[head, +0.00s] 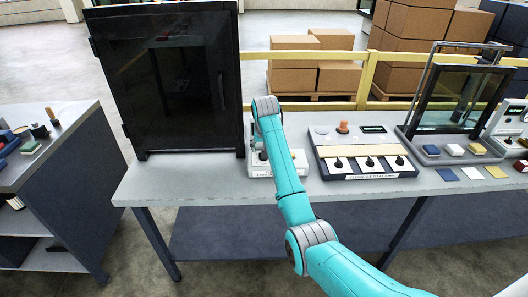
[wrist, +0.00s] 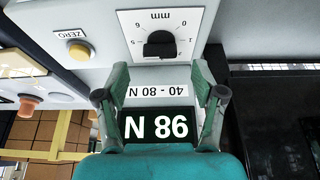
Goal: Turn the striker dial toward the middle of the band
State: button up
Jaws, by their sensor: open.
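The wrist view is upside down; turned upright, the label reads 40 - 80 N and the display 98 N. My gripper (wrist: 162,95) is open, its two fingers apart below the dial in the picture, with nothing between them. I see no contact with the knob. In the head view, my arm partly hides the white device (head: 262,171).
A yellow button (wrist: 78,50) labelled ZERO is left of the dial. A tall dark cabinet (head: 165,80) stands left of the device on the bench. A panel with several black knobs (head: 365,163) is to its right. A yellow rail (head: 360,80) runs behind.

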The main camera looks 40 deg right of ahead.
jog(key=v, duration=0.8)
jog(key=shift+r, duration=0.15)
